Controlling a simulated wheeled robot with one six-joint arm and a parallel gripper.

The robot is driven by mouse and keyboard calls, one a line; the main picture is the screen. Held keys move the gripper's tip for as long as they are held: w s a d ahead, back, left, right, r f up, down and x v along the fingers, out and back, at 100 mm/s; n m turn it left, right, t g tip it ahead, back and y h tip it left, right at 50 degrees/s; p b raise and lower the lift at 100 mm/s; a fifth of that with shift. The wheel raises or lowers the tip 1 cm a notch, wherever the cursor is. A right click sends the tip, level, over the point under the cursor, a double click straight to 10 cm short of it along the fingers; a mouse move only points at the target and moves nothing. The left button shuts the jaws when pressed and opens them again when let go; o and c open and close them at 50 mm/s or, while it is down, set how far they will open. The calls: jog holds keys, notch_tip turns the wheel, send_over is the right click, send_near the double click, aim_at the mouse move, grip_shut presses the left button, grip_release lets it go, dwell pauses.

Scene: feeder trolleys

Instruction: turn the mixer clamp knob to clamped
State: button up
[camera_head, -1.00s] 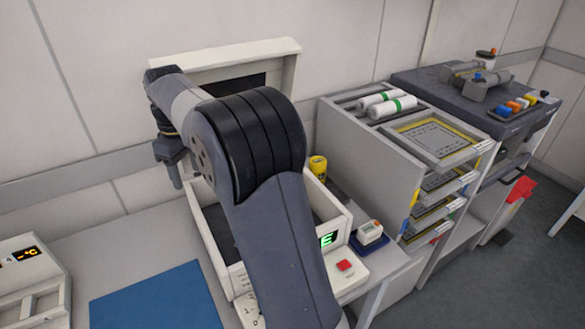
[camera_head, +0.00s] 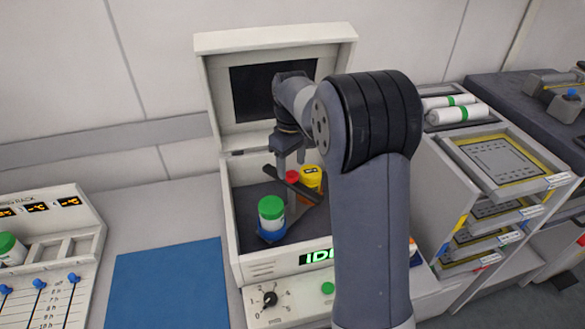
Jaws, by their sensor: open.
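The mixer (camera_head: 250,262) is a white box with its lid raised and a lit green display on its front, partly hidden by my arm. Inside stands a white jar (camera_head: 271,213) with a green lid, in a blue holder. Beside it a dark bar (camera_head: 306,192) lies at a slant, with a red part (camera_head: 292,177) at its upper left that may be the clamp knob. A yellow jar (camera_head: 312,176) is behind the bar. My gripper (camera_head: 290,168) is open, pointing down just above the red part. I cannot tell whether it touches.
A black dial (camera_head: 270,299) and a green button (camera_head: 328,288) are on the mixer's front panel. A blue mat (camera_head: 170,285) lies left of it, then a rack with sliders (camera_head: 60,215). A shelved trolley (camera_head: 440,190) stands close on the right.

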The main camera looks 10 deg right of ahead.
aim_at(292, 180)
jog(key=shift+f, duration=1.25)
jog(key=shift+c, duration=0.5)
grip_shut()
